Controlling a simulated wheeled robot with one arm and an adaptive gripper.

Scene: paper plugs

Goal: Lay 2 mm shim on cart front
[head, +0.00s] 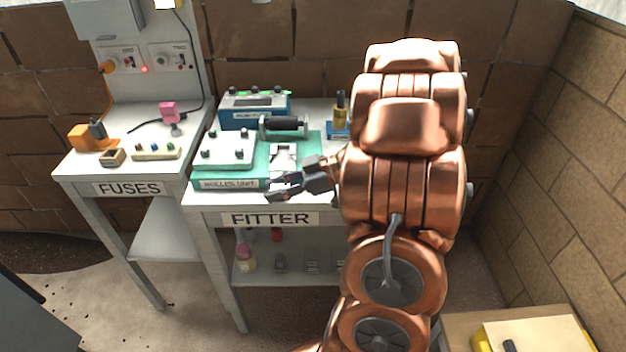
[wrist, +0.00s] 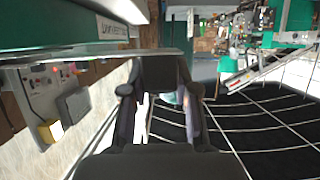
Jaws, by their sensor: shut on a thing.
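My gripper (head: 272,189) is at the front edge of the table marked FITTER, by the front of the green roller unit (head: 312,146). In the wrist view my gripper (wrist: 160,108) has its two dark fingers either side of a narrow gap. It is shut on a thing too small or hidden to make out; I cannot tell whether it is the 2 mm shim. A white bracket-like piece (head: 283,153) lies on the green base just behind my gripper. I cannot tell which part is the cart front.
A white cover with dark knobs (head: 226,148) stands left on the unit, with a black roller (head: 286,124) behind. A blue box (head: 254,110) is at the back. The FUSES table (head: 85,168) is left. My arm hides the FITTER table's right side. A lower shelf (head: 290,274) holds small things.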

